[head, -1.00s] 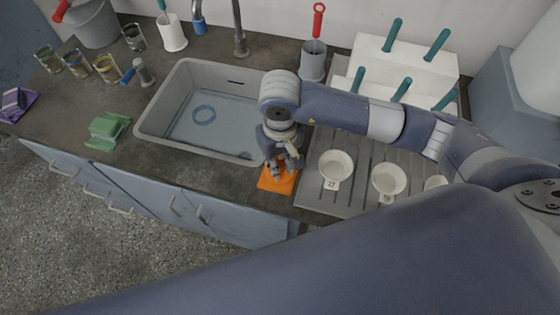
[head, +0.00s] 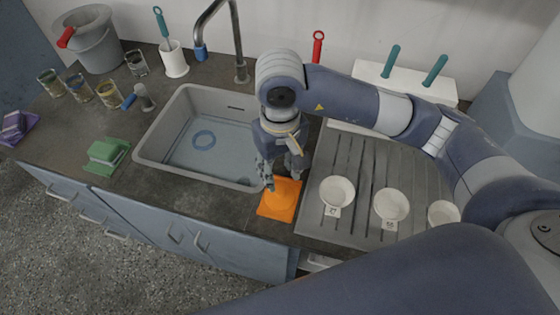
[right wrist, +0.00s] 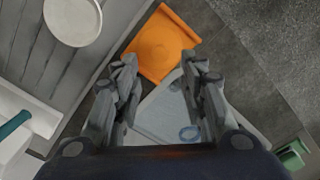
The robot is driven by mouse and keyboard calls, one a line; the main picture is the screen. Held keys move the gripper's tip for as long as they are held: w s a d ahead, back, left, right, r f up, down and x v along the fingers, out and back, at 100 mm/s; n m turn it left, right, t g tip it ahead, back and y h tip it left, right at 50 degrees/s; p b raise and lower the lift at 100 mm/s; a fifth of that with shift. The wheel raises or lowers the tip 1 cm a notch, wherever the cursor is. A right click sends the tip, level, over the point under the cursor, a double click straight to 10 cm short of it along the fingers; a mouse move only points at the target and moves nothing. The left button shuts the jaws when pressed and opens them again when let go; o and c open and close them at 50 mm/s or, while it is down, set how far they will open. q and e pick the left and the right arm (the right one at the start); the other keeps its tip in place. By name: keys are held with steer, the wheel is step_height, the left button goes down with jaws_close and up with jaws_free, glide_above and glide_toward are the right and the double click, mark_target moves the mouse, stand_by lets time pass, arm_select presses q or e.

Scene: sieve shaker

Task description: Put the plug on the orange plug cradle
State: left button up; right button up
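The orange plug cradle (head: 270,212) lies on the dark counter between the sink and the drainboard. It also shows in the right wrist view (right wrist: 185,22), with a round raised orange shape (right wrist: 160,44) in its middle. I cannot tell whether that shape is the plug or part of the cradle; no separate plug is clear elsewhere. My right gripper (head: 282,177) is above the cradle's far side, pointing down. In the right wrist view its fingers (right wrist: 162,66) are spread with nothing between them. My left gripper is not in view.
The sink (head: 160,158) with a blue ring (head: 203,140) is left of the cradle, under a tap (head: 238,50). A green block (head: 107,150) and several glasses are further left.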

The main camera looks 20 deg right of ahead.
step_height(320, 180, up, 4)
steer(key=shift+f, duration=0.2)
